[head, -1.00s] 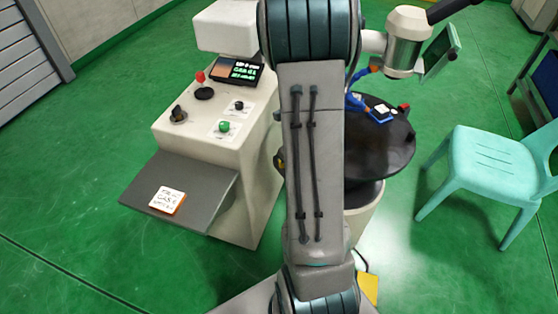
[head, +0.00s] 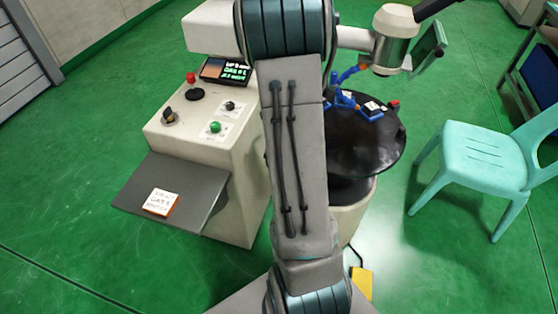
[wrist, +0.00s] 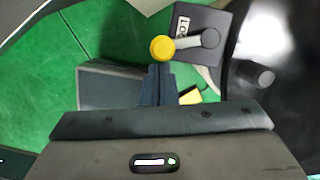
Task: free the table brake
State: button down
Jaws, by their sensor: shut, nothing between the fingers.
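In the wrist view a lever with a yellow knob (wrist: 162,48) and a grey arm sits on a dark plate (wrist: 195,20) with a partly hidden label starting "LO". The lever points left in the picture. My gripper (wrist: 160,70) is shut and empty, its fingertips just below the yellow knob; I cannot tell whether they touch it. The round black table (head: 365,150) stands behind my arm in the head view, and its dark edge shows in the wrist view (wrist: 236,90). The lever and my gripper are hidden in the head view.
A white control console (head: 215,150) with a red-knobbed lever, a green button and a grey shelf (head: 195,200) stands left. Blue parts (head: 345,100) lie on the table. A turquoise chair (head: 485,155) stands right. A yellow pedal (head: 362,283) is on the floor.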

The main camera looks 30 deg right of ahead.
jog(key=s+d+r+p, duration=0.1)
jog(key=s+r+p, duration=0.2)
jog(key=s+r, duration=0.3)
jog(key=v, duration=0.3)
jog(key=shift+w+r+p, duration=0.2)
jog(key=shift+r+p, duration=0.2)
jog(key=shift+r, duration=0.05)
